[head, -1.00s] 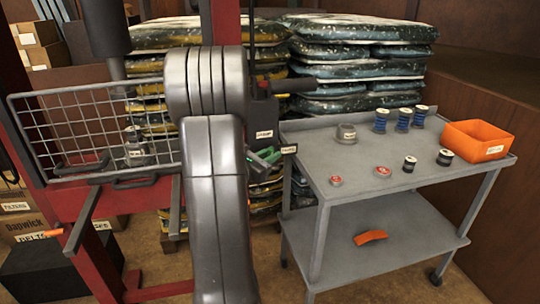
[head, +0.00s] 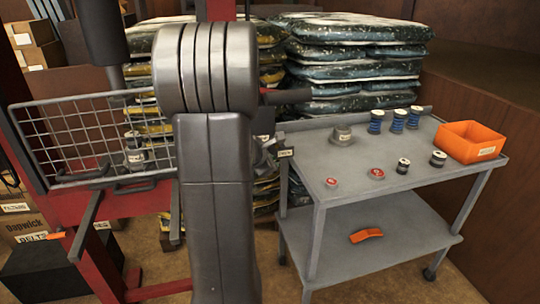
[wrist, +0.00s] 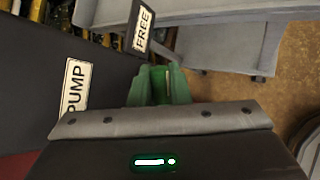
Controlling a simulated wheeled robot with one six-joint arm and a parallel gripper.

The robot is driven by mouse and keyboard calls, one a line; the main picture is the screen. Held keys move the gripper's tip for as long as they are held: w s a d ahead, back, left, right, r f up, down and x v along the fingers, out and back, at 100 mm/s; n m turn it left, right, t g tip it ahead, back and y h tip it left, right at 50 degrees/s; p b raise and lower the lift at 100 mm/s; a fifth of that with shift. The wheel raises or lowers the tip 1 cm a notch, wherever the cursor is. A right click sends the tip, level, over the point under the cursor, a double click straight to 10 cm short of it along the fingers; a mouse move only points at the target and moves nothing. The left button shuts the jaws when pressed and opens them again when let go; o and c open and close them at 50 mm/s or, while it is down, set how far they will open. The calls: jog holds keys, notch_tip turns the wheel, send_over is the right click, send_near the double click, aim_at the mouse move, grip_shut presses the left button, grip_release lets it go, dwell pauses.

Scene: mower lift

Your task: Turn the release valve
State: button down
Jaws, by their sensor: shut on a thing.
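My gripper (wrist: 160,72) shows in the wrist view with green fingers, shut on a small green part between them, which I take for the release valve (wrist: 159,88). The grip lies between a PUMP label (wrist: 75,86) on a dark surface and a FREE label (wrist: 144,30) on a small plate. Most of the valve is hidden by the fingers. In the head view my arm covers the valve and nearly all of the gripper; the small plate (head: 285,153) shows just right of the arm.
A grey cart (head: 345,190) with spools, small red-topped items and an orange bin (head: 469,142) stands close on the right. A red frame with a wire mesh guard (head: 60,140) is on the left. Stacked bags (head: 350,60) stand behind.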

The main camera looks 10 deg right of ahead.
jog(key=shift+d+r+m+y+p, duration=0.1)
jog(key=shift+r+m+y+p, duration=0.15)
jog(key=shift+y+p, duration=0.7)
jog(key=f+m+y+p, duration=0.1)
jog(key=p, duration=0.3)
jog(key=shift+g+y, duration=0.3)
jog(key=shift+y, duration=0.05)
jog(key=shift+f+y+p, duration=0.25)
jog(key=shift+y+p, duration=0.15)
jog(key=shift+p, duration=0.45)
jog(key=c, duration=1.7)
grip_release()
jog(key=shift+r, duration=0.15)
jog(key=shift+s+r+p, duration=0.15)
jog(key=shift+r+p, duration=0.2)
jog(key=p+v, duration=0.3)
jog(key=v, duration=0.3)
jog(key=shift+s+r, duration=0.15)
jog(key=shift+s, duration=0.1)
